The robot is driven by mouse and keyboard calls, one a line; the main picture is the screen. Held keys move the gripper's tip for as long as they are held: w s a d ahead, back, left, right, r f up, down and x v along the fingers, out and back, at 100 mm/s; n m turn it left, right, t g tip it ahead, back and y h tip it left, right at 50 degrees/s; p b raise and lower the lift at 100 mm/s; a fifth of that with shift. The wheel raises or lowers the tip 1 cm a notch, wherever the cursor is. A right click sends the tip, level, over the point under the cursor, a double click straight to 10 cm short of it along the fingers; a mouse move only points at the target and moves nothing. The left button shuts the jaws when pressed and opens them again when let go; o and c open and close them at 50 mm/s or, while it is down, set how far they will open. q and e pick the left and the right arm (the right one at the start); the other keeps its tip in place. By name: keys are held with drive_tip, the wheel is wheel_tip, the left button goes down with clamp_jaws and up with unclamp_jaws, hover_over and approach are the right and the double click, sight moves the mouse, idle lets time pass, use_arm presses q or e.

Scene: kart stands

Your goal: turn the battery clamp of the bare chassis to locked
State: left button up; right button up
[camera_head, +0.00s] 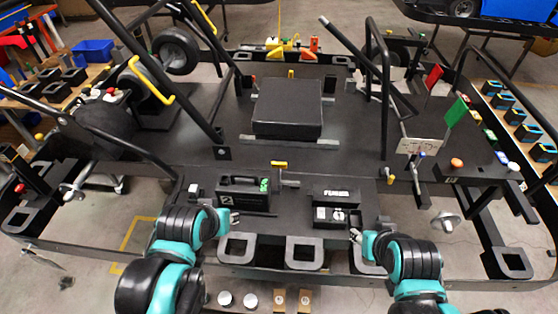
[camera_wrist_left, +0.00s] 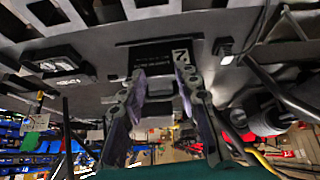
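A black battery (camera_head: 243,197) with a top handle sits on the chassis deck (camera_head: 350,150). A green piece (camera_head: 264,184) is at its right end, and a yellow lever (camera_head: 279,164) stands just behind it. I cannot tell which of these is the battery clamp, or its setting. My left gripper (camera_head: 224,216) is in front of the battery's left end. In the left wrist view my left gripper (camera_wrist_left: 160,92) has its fingers apart, nothing between them, with the battery (camera_wrist_left: 155,58) beyond. My right gripper (camera_head: 356,237) is in front of a small black box; its finger opening is unclear.
The black box (camera_head: 336,205) with a white-marked top is right of the battery. A large black block (camera_head: 288,108) lies mid-deck. Tubular frame bars (camera_head: 150,65) rise at left. A green flag (camera_head: 456,113) and a red flag (camera_head: 434,77) stand at right. Square openings (camera_head: 304,253) line the front edge.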

use_arm(q)
drive_tip(key=w+d+r+n+g+p, duration=0.35)
drive_tip(key=w+r+n+p, duration=0.35)
drive_tip(key=w, duration=0.6)
drive_tip(key=n+g+p, duration=0.3)
drive_tip(key=n+p, duration=0.2)
drive_tip(key=n, duration=0.5)
hover_over(279, 163)
wheel_tip(279, 163, down, 4)
drive_tip(key=shift+f, duration=0.1)
drive_tip(key=shift+w+f, duration=0.1)
drive_tip(key=shift+f, duration=0.15)
wheel_tip(279, 163, down, 8)
drive_tip(key=shift+r+b, duration=0.2)
drive_tip(key=shift+b, duration=0.2)
clamp_jaws()
